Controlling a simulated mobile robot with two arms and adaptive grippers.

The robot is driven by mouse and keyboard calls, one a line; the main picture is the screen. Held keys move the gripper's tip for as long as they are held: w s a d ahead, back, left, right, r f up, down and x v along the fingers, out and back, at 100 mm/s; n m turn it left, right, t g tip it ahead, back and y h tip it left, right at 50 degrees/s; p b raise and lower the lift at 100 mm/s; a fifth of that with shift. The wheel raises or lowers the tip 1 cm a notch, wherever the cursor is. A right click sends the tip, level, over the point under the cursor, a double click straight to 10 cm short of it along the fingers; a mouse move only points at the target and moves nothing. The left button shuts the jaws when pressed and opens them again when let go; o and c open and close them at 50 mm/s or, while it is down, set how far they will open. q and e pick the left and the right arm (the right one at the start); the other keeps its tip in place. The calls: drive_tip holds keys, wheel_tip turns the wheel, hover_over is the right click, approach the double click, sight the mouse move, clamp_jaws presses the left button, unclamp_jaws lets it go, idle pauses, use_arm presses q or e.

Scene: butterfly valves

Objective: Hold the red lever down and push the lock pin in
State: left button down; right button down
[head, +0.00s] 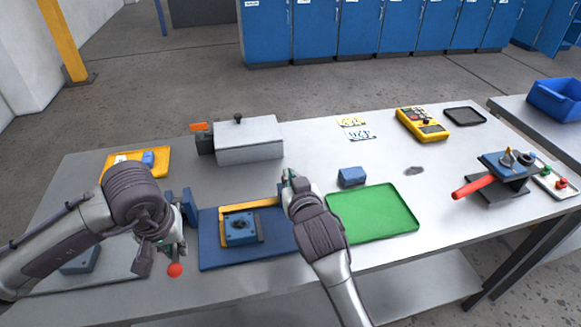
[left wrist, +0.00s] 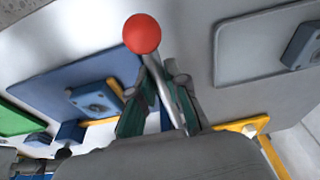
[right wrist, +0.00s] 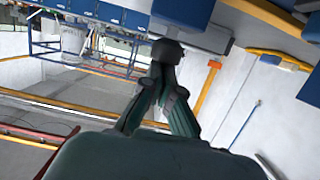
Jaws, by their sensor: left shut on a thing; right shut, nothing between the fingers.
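My left gripper (head: 170,243) is shut on the metal rod of a lever with a red ball knob (head: 175,270), at the table's left front. In the left wrist view the red ball (left wrist: 142,33) stands just beyond the fingertips, with the rod between the fingers. My right gripper (head: 290,178) is shut and empty, raised near the right edge of the blue plate (head: 220,257); its closed fingers show in the right wrist view (right wrist: 166,75). A blue valve block (head: 240,229) sits on the blue plate.
A green tray (head: 372,215) and a small blue block (head: 352,176) lie right of my right gripper. A grey box (head: 248,140) stands behind. A red-handled device (head: 474,187) and yellow meter (head: 422,124) are at the right. A yellow tray (head: 117,158) is back left.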

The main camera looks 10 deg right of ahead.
drive_tip(key=shift+f, duration=0.35)
drive_tip(key=s+r, duration=0.7)
drive_tip(key=s, duration=0.2)
drive_tip(key=shift+s, duration=0.4)
drive_tip(key=shift+r, duration=0.1)
use_arm(q)
drive_tip(key=c, duration=1)
unclamp_jaws()
drive_tip(key=shift+c, duration=0.2)
